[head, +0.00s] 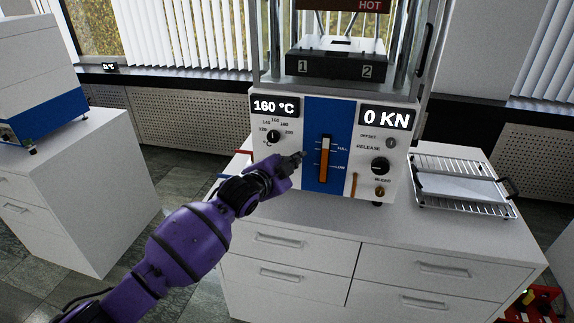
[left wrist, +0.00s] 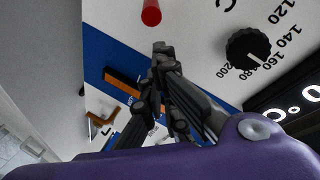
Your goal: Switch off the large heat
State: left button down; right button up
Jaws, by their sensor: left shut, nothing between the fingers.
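The large press (head: 340,150) has a white and blue front panel. Its left display (head: 274,106) reads 160 °C. The black round temperature knob (head: 273,136) sits below that display, with a numbered scale around it. It shows close up in the left wrist view (left wrist: 248,52), its mark near 160. My left gripper (head: 300,157) is shut and empty, below and to the right of the knob, in front of the panel. In the left wrist view its fingertips (left wrist: 160,48) are together and apart from the knob. My right gripper is not in view.
A red rod (head: 243,152) sticks out at the panel's left, and it shows in the left wrist view (left wrist: 151,13). An orange slider (head: 325,158) and a release knob (head: 380,166) are farther right. A wire rack (head: 465,206) lies right of the press.

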pick_arm(q)
jog(key=shift+a+f, duration=0.35)
jog(key=shift+a, duration=0.55)
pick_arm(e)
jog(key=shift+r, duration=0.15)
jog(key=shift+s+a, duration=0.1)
